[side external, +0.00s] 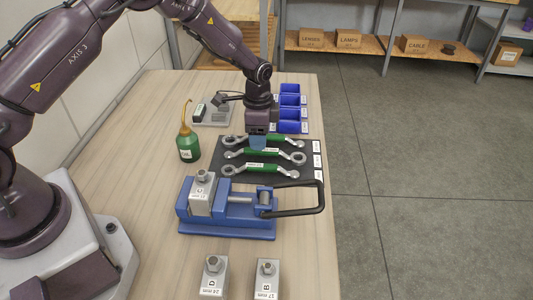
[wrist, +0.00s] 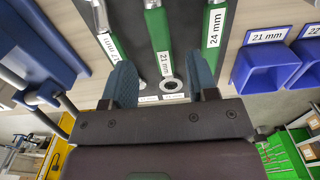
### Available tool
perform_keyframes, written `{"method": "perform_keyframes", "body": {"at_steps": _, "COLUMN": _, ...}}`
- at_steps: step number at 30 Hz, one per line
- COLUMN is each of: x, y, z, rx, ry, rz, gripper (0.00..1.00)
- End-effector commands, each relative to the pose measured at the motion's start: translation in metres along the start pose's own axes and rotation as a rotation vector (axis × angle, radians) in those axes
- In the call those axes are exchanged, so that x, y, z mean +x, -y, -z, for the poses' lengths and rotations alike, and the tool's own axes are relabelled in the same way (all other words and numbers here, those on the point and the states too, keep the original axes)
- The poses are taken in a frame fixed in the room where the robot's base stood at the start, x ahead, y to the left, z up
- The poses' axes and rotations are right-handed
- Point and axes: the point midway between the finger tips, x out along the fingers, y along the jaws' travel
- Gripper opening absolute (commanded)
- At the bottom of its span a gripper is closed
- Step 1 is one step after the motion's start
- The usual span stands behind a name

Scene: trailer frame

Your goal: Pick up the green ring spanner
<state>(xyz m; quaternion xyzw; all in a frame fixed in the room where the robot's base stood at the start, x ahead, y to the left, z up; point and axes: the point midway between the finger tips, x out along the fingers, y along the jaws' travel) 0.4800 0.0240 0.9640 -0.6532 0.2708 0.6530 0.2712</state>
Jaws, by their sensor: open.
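Several ring spanners with green grips lie in a row on a dark mat (side external: 230,176). In the wrist view the middle spanner (wrist: 158,37) is labelled 21 mm and the right one (wrist: 215,22) 24 mm. In the side view my gripper (side external: 257,143) is over the mat, hiding part of the far spanner (side external: 277,138). Its exact height is unclear.
A blue vise (side external: 225,226) holding a metal block stands on the near side of the mat, its black handle reaching right. A green oil bottle (side external: 188,146) stands left. Blue bins (side external: 290,100) are behind. Two labelled blocks (side external: 212,280) (side external: 266,282) stand at the front.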

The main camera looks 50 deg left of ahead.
Motion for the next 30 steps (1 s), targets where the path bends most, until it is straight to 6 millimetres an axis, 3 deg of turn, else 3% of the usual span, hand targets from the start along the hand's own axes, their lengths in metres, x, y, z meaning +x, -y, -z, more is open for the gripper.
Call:
{"method": "perform_keyframes", "body": {"at_steps": 12, "x": 0.050, "y": 0.002, "z": -0.003, "rx": 0.000, "ry": 0.001, "rz": -0.001, "gripper": 0.53}}
{"method": "perform_keyframes", "body": {"at_steps": 21, "x": 0.054, "y": 0.002, "z": -0.003, "rx": -0.001, "ry": 0.000, "rz": 0.000, "gripper": 0.53}}
{"method": "perform_keyframes", "body": {"at_steps": 28, "x": 0.054, "y": 0.002, "z": -0.003, "rx": -0.001, "ry": 0.000, "rz": 0.000, "gripper": 0.00}}
{"method": "perform_keyframes", "body": {"at_steps": 30, "x": 0.053, "y": 0.002, "z": -0.003, "rx": -0.001, "ry": 0.000, "rz": 0.000, "gripper": 0.00}}
